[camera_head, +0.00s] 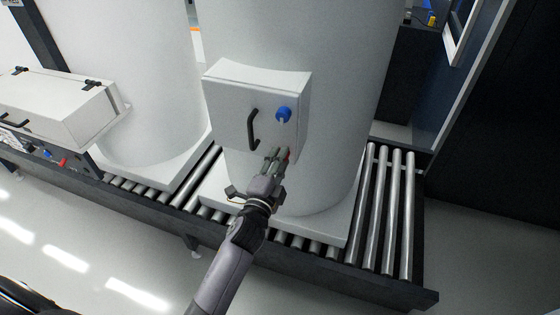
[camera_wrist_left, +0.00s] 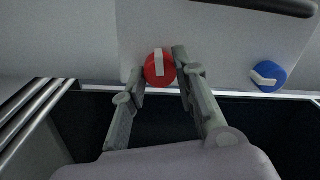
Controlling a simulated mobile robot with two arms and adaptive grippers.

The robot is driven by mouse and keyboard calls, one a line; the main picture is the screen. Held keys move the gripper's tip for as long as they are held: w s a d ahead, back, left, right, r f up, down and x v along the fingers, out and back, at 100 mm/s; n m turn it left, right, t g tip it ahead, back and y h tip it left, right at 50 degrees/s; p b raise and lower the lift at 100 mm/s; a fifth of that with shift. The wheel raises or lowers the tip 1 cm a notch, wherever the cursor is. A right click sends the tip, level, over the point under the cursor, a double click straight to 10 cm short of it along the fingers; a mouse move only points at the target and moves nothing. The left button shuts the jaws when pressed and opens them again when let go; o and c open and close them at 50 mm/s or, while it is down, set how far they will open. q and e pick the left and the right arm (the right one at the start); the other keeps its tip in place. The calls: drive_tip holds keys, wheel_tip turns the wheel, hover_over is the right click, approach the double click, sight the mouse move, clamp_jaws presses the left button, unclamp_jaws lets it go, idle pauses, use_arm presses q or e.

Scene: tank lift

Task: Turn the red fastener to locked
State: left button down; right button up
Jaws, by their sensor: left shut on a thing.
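The red fastener (camera_wrist_left: 153,72) is a round knob with a white bar, low on the front of a white box (camera_head: 231,105) on a tank. In the left wrist view the bar stands near upright in the picture. In the head view only a sliver of the red fastener (camera_head: 288,155) shows past my fingers. My left gripper (camera_head: 280,154) is shut on it, one finger on each side, as the left wrist view (camera_wrist_left: 160,64) also shows. A blue fastener (camera_head: 284,114) sits higher on the box; its white bar lies near level in the left wrist view (camera_wrist_left: 268,76). My right gripper is out of view.
A black handle (camera_head: 252,130) stands out from the box beside the fasteners. The tank (camera_head: 345,80) rests on a pale pallet on a roller conveyor (camera_head: 391,215). Another tank (camera_head: 120,60) with a white box (camera_head: 60,105) stands at left. Open floor lies in front.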

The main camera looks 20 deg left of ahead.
use_arm(q)
drive_tip(key=shift+m, duration=0.9)
drive_tip(key=c, duration=1.2)
unclamp_jaws()
drive_tip(key=shift+c, duration=0.2)
drive_tip(key=s, duration=1.2)
drive_tip(key=shift+a+f, duration=0.15)
drive_tip(key=shift+a, duration=0.05)
drive_tip(key=shift+f, duration=0.1)
